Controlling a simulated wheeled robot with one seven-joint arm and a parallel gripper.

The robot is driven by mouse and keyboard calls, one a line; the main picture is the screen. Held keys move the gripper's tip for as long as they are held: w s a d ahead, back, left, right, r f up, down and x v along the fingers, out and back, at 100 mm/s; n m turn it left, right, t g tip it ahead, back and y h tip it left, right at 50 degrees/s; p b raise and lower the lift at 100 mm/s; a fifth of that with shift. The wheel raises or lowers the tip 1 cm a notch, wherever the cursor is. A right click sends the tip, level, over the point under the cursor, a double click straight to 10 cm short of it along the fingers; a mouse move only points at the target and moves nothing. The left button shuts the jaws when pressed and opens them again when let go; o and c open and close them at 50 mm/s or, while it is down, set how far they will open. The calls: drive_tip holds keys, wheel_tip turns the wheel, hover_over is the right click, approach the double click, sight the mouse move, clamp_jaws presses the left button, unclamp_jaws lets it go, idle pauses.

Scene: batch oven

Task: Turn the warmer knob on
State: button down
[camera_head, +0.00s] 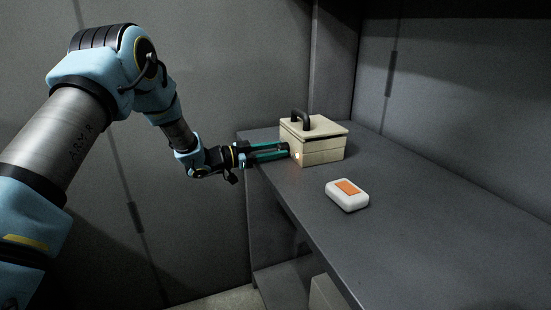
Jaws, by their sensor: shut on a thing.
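The warmer appears to be the beige box (324,151) with a lid and a black arched handle on top, standing at the far left part of the dark counter. My gripper (287,151) reaches in from the left, with its teal fingers level and their tips at the box's left-hand face. It is shut on the warmer knob there; the knob is too small and covered by the fingers to make out. A small warm glow (298,155) shows on the box face beside the fingertips. The knob's angle cannot be seen.
A white rounded block with an orange top patch (347,194) lies on the counter in front of the box. The dark counter (420,225) is otherwise clear towards the right. Grey walls stand behind and at the left. A lower shelf shows under the counter.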

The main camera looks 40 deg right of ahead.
drive_tip(key=shift+m, duration=0.3)
drive_tip(key=shift+c, duration=2.2)
unclamp_jaws()
drive_tip(key=shift+w+a, duration=0.1)
drive_tip(key=shift+a, duration=0.05)
drive_tip(key=b+v, duration=0.3)
drive_tip(key=v, duration=0.7)
drive_tip(key=shift+a, duration=0.3)
drive_tip(key=shift+w, duration=0.1)
